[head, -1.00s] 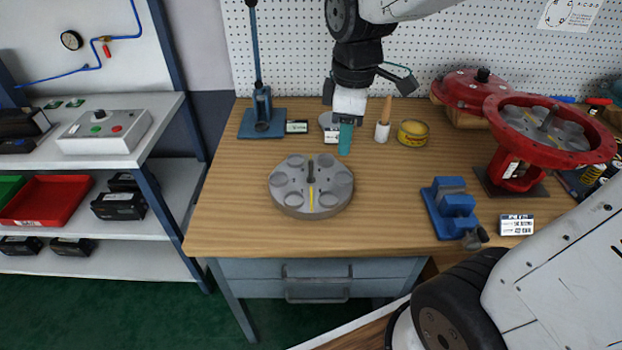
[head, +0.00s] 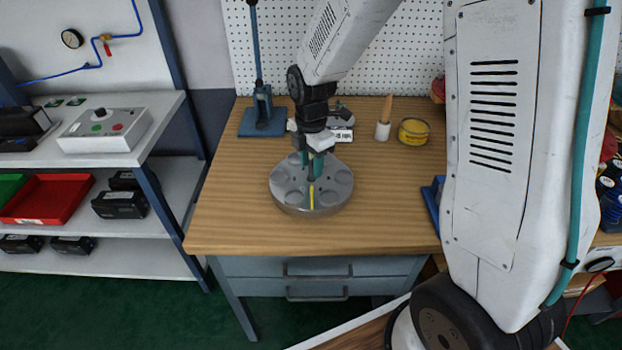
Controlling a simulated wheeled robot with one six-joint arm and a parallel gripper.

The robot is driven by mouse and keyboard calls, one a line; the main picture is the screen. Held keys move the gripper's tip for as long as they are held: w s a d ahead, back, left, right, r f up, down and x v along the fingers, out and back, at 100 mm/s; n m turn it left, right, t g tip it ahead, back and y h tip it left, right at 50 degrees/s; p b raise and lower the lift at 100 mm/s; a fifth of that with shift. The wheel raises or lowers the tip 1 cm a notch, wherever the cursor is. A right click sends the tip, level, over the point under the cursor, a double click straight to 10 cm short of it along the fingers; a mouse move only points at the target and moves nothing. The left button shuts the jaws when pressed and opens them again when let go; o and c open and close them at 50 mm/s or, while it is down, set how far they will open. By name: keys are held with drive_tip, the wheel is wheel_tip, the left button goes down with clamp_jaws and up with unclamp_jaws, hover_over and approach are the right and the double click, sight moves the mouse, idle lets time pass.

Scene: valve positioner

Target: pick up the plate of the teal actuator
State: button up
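A round grey metal plate (head: 335,196) lies flat on the wooden bench. It has several round recesses, a yellow stripe and an upright central stem. My gripper (head: 311,166) points down over its middle, with teal fingers at the stem. The fingers appear to stand on either side of the stem, but whether they are closed on it is too small to tell. The plate looks level and at the bench surface. No teal actuator body can be made out; my arm covers the right part of the bench.
A blue fixture (head: 433,203) is mostly hidden by my arm. The bench (head: 230,215) is clear left and right of the plate.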

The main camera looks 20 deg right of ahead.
wheel_tip(320, 180, down, 2)
drive_tip(key=shift+f, duration=0.1)
drive_tip(key=shift+c, duration=0.4)
clamp_jaws()
